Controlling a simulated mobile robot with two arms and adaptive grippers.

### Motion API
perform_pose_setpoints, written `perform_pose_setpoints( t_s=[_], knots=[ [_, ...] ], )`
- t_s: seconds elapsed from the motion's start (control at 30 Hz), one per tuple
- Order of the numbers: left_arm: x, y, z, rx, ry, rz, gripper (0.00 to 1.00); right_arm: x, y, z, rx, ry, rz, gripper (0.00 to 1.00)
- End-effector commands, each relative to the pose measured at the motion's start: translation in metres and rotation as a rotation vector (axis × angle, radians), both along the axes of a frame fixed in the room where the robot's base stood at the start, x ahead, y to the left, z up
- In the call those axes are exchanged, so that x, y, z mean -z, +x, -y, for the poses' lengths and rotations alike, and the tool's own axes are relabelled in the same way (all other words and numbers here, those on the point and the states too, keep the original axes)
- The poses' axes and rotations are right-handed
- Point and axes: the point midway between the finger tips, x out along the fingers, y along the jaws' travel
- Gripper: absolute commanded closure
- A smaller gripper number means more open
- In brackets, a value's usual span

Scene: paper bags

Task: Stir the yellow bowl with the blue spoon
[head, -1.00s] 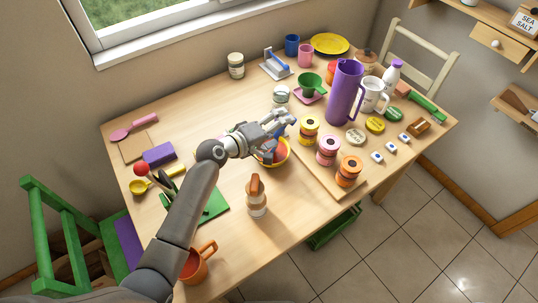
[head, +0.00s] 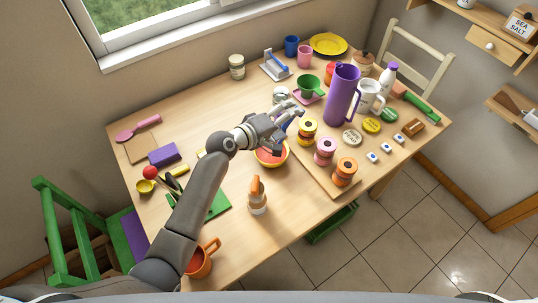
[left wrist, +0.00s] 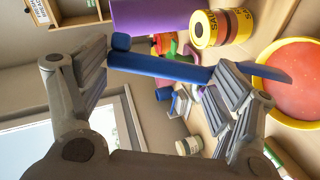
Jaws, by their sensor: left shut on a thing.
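The yellow bowl (head: 272,158) stands near the middle of the table with red contents. It also shows at the right edge of the left wrist view (left wrist: 258,84). My left gripper (head: 292,112) is above and just behind the bowl in the head view. In the left wrist view, my left gripper (left wrist: 165,78) is shut on the blue spoon (left wrist: 165,67), across its handle. The spoon's far end overlaps the bowl in that view; whether it touches the contents I cannot tell. My right gripper is not in view.
A purple pitcher (head: 342,95) is behind right. A green cup (head: 309,87) is behind.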

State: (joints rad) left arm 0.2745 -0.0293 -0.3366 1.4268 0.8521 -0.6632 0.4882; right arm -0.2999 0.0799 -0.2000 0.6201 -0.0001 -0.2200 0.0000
Motion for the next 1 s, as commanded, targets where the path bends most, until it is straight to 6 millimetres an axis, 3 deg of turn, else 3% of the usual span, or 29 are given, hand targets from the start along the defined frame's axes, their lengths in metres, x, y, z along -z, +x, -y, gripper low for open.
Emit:
perform_pose_setpoints(
  t_s=[0.47, 1.0],
  knots=[
    [-0.001, 0.0, 0.0, 0.0, -0.001, 0.001, 0.38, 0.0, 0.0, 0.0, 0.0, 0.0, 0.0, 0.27],
    [-0.05, 0.0, 0.0, -0.001, -0.001, 0.001, 0.38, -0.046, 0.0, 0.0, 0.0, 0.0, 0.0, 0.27]
  ],
)
